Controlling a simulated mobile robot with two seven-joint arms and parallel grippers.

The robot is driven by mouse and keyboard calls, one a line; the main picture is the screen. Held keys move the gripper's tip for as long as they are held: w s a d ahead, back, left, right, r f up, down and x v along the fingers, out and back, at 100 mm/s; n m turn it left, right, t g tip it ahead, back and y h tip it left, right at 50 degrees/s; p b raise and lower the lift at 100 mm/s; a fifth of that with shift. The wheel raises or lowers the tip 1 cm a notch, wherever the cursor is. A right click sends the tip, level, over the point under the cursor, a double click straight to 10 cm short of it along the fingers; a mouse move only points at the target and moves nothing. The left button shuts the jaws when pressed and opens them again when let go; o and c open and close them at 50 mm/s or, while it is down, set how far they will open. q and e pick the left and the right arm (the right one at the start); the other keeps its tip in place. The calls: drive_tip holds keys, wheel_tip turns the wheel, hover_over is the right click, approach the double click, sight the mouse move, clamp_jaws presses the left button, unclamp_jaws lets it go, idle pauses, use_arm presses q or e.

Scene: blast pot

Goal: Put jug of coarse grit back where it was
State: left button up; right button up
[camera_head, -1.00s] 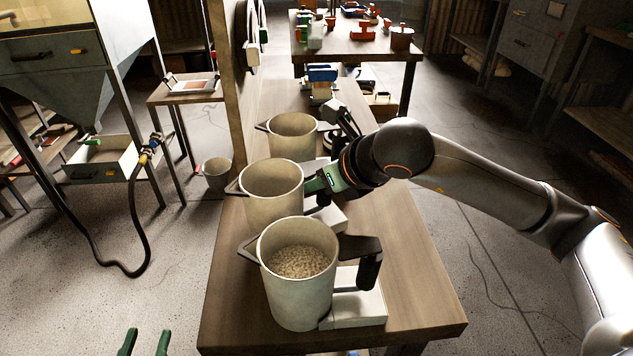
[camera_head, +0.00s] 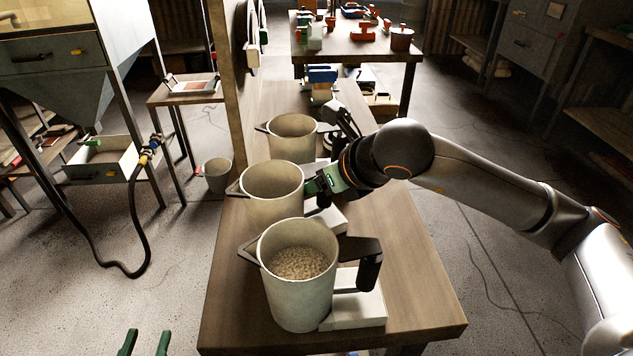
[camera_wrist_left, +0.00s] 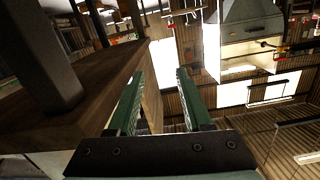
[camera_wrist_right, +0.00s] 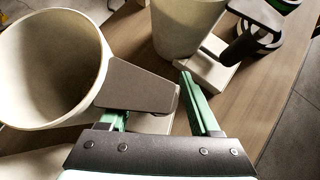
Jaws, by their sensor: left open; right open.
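Three pale jugs with dark handles stand in a row on the wooden bench. The nearest jug (camera_head: 300,290) holds coarse pale grains. The middle jug (camera_head: 272,205) and the far jug (camera_head: 292,140) show no clear contents. My right gripper (camera_head: 316,186) is at the right side of the middle jug. In the right wrist view its open fingers (camera_wrist_right: 160,112) lie on either side of a handle (camera_wrist_right: 138,86) of a jug (camera_wrist_right: 50,70), without closing on it. My left gripper (camera_head: 146,343) is open and empty, low at the left, off the bench.
Pale flat stands are beside the jugs, one by the nearest jug (camera_head: 358,304). An upright board (camera_head: 231,90) edges the bench at the left. A bucket (camera_head: 217,174) and a hose (camera_head: 136,220) are on the floor at left. The bench's right front (camera_head: 415,280) is clear.

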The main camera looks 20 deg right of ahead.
use_arm(q)
drive_tip(key=s+f+n+g+y+p, duration=0.1)
drive_tip(key=s+f+g, duration=0.2)
drive_tip(key=f, duration=0.6)
drive_tip(key=shift+g, duration=0.6)
use_arm(e)
drive_tip(key=v, duration=1.2)
